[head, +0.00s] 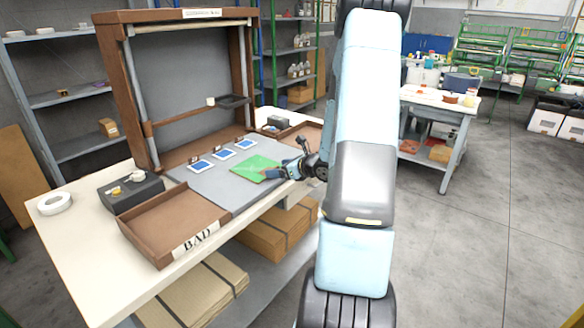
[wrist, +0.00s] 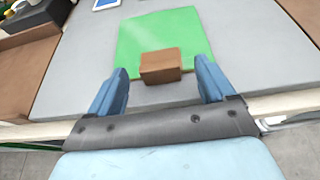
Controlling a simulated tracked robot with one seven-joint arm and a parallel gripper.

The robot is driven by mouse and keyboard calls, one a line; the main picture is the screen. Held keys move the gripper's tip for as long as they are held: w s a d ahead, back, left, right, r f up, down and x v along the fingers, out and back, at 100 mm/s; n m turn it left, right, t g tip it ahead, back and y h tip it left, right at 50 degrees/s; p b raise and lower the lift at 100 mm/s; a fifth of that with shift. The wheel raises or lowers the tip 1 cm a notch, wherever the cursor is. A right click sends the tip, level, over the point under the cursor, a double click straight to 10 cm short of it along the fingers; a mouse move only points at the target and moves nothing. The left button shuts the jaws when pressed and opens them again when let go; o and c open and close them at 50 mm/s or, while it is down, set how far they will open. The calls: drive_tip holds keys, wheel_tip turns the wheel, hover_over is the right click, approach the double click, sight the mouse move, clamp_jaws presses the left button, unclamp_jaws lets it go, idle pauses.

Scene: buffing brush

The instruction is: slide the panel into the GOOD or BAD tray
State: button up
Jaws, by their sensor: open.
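A flat green panel (head: 256,167) lies on the grey work surface (head: 215,187) of the bench. It also shows in the wrist view (wrist: 165,35), with a small brown block (wrist: 160,66) at its near edge. My gripper (head: 274,174) is at the panel's near right side in the head view. In the wrist view my gripper (wrist: 166,80) is open, with its blue fingers apart on either side of the block. The BAD tray (head: 165,220) is brown and stands left of the work surface. Another brown tray (head: 308,131) is at the far right end, partly hidden by my arm; its label is not visible.
Several blue-and-white cards (head: 222,154) lie along the back of the work surface. A wooden frame (head: 150,90) with a crossbar rises behind. A dark box (head: 132,192) and a white tape roll (head: 54,203) are at left. The surface between panel and BAD tray is clear.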

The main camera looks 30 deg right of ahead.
drive_tip(key=shift+x, duration=1.2)
drive_tip(key=shift+c, duration=0.5)
drive_tip(key=c, duration=1.1)
